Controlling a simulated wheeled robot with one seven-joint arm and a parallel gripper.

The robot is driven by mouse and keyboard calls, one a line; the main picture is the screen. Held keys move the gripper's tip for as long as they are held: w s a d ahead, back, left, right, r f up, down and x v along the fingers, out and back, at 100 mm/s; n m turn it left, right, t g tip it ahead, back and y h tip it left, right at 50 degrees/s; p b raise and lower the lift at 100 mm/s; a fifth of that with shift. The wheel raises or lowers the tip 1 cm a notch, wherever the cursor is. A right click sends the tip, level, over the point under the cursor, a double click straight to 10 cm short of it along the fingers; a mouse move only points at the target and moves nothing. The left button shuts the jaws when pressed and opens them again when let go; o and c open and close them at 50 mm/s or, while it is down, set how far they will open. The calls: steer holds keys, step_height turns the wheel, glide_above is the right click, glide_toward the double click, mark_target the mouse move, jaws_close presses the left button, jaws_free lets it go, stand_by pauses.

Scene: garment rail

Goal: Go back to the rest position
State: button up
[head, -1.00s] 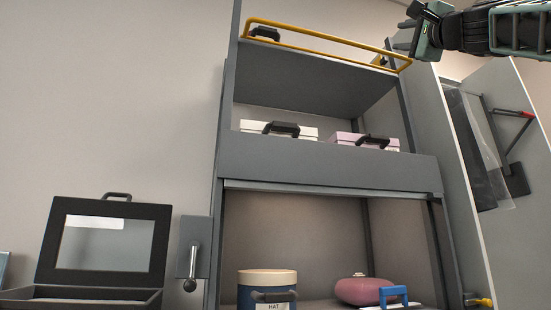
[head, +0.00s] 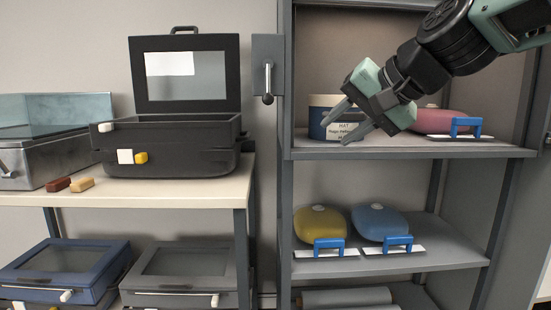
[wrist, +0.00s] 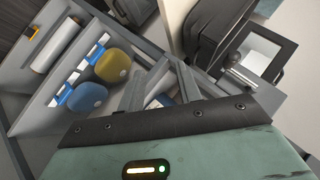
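My gripper (head: 347,121) is in the upper right of the head view, in front of the shelf unit, with its two fingers pointing down and left. The fingers stand apart with a gap between them and nothing held. It overlaps the hat box (head: 317,117) in the picture and hides part of it. In the wrist view the grey fingers (wrist: 148,88) reach away from the camera, towards the shelves. The rest position itself is not marked in any view.
The shelf unit (head: 420,152) holds a pink case (head: 440,121), a yellow case (head: 318,226) and a blue case (head: 380,222), with blue handles in front. An open black case (head: 190,155) stands on the left table (head: 120,200). A lever (head: 268,85) is on the post between them.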

steer(key=s+a+f+n+g+h, duration=0.25)
steer(key=s+f+n+g, duration=0.25)
steer(key=s+f, duration=0.9)
steer(key=s+d+f+n+g+h, duration=0.35)
steer(key=s+f+n, duration=0.25)
steer(key=s+f, duration=0.75)
step_height(320, 180, up, 26)
steer(key=d+p, duration=0.1)
steer(key=p, duration=2.6)
steer(key=shift+d+r, duration=0.15)
steer(key=shift+d, duration=0.05)
steer(key=shift+s, duration=0.15)
